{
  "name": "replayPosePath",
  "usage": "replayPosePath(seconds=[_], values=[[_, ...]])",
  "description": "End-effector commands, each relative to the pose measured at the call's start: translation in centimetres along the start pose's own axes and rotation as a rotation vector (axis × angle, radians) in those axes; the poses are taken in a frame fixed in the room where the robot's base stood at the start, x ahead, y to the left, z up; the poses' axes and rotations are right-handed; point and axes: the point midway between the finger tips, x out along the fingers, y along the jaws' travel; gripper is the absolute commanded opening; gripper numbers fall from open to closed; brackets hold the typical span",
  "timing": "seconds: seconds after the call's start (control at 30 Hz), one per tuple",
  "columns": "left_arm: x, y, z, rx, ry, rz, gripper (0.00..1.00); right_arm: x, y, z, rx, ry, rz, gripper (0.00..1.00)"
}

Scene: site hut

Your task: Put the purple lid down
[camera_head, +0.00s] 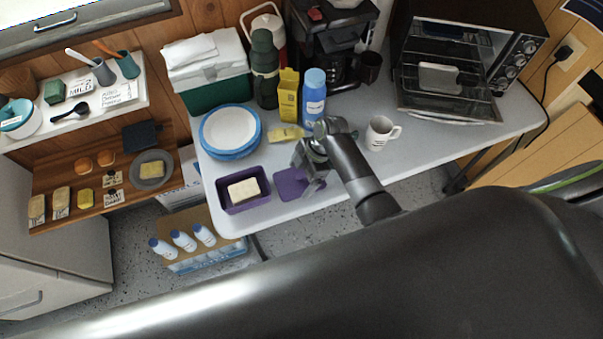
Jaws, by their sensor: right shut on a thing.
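The purple lid (291,184) is flat and lies at or just above the white table near its front edge; I cannot tell whether it touches the table. My right gripper (312,184) is shut on the lid at its right side, and my arm hides part of that side. The purple box (223,196) stands open to the left of the lid, with a pale block (244,190) inside. My left gripper is not in view.
Blue-rimmed plates (259,141), a yellow carton (287,97), a blue bottle (313,95) and a yellow packet (287,133) stand behind the lid. A white mug (379,133) is right of my arm. The table's front right (425,140) is clear.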

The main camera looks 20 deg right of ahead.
Motion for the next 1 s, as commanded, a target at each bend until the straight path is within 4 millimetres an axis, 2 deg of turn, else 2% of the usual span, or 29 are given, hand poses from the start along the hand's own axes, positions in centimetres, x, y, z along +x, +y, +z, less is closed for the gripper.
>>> replayPosePath(seconds=[0.07,0.1,0.17,0.4,0.57,0.67,1.0], values=[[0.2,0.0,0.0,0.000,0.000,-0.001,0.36,0.3,0.0,0.1,0.000,0.000,0.000,0.66],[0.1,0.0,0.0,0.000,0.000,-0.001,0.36,0.2,0.0,0.1,0.000,0.000,0.000,0.92],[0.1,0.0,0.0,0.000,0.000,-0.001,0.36,0.2,0.0,0.1,0.000,0.000,0.000,1.00],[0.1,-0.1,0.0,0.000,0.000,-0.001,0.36,0.1,0.0,0.1,0.000,0.000,0.000,1.00],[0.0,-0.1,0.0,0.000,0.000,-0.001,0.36,-0.9,0.1,0.0,0.000,-0.001,0.003,1.00],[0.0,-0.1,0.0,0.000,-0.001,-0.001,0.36,-2.4,0.1,0.0,-0.002,-0.001,0.003,1.00],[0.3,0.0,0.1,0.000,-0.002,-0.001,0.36,-9.0,0.1,0.1,-0.002,-0.003,0.004,1.00]])
